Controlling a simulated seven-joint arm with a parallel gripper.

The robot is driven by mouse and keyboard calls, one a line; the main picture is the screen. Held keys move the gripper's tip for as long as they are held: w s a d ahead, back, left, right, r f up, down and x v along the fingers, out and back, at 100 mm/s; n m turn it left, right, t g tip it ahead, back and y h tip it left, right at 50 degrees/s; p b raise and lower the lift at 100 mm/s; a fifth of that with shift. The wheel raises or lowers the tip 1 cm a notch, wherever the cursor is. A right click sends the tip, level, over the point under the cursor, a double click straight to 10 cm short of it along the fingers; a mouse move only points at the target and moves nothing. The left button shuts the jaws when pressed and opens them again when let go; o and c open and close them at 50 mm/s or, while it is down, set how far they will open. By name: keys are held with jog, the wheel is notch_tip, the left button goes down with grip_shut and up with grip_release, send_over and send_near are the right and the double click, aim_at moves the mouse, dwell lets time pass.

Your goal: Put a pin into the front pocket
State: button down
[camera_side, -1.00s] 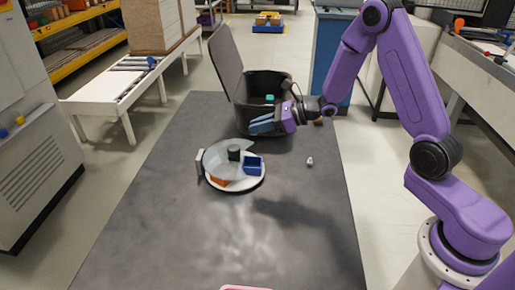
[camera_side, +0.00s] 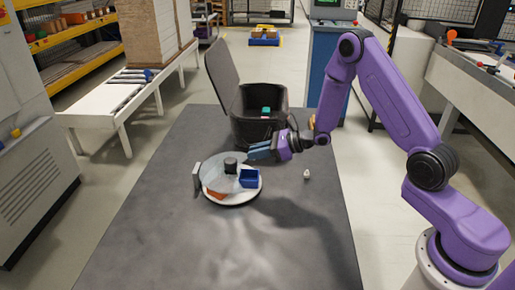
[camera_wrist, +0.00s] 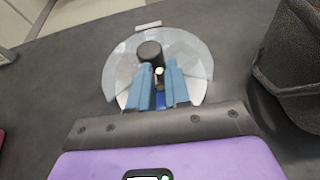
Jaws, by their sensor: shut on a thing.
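A round white turntable (camera_side: 232,201) stands on the grey table under a clear, partly cut-away cover (camera_side: 213,171) with a dark knob (camera_side: 230,164). A blue pocket (camera_side: 249,178) lies uncovered on its near right side; an orange one (camera_side: 215,194) shows at the front left. My gripper (camera_side: 255,150) is above the table, just behind and right of the turntable, fingers pointing left. In the wrist view its blue fingers (camera_wrist: 160,72) are shut on a small pale-tipped thing, apparently a pin, mostly hidden between them. Another small pale pin-like piece (camera_side: 307,174) stands on the table at right.
A black bin (camera_side: 245,130) with its lid raised stands behind the turntable, close to my gripper; a small teal thing (camera_side: 266,110) shows inside. A thin pale upright plate (camera_side: 196,174) stands at the turntable's left edge. The front of the table is clear.

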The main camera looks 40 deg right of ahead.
jog(key=c, duration=1)
grip_release()
jog(key=v, duration=1.7)
jog(key=shift+d, duration=0.2)
jog(key=shift+s+a+r, duration=0.1)
jog(key=shift+s+r, duration=0.05)
